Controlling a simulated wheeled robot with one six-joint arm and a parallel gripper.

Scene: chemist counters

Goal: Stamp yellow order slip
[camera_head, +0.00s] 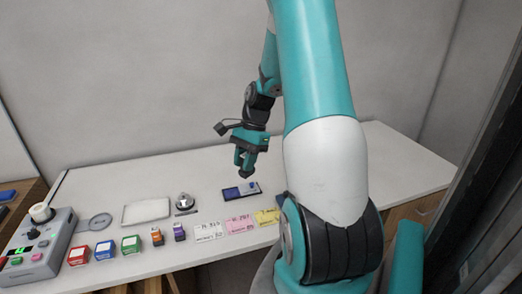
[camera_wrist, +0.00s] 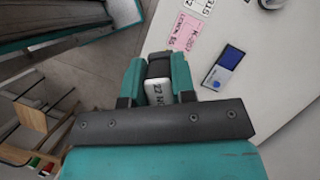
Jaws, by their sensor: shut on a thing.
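The yellow order slip (camera_head: 266,216) lies flat near the counter's front edge, its right end hidden by my arm in the head view. I cannot make it out in the wrist view. An ink pad with a blue patch (camera_head: 234,193) lies behind the slips; it also shows in the wrist view (camera_wrist: 226,68). My gripper (camera_head: 244,171) is above the counter, over the ink pad's area in the head view. The stamp's lower face is hidden.
A pink slip (camera_head: 239,224) and a white slip (camera_head: 208,232) lie left of the yellow one. Several small coloured boxes and bottles line the front edge, with a grey control box (camera_head: 38,243) at far left. The counter's back (camera_head: 180,170) is clear.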

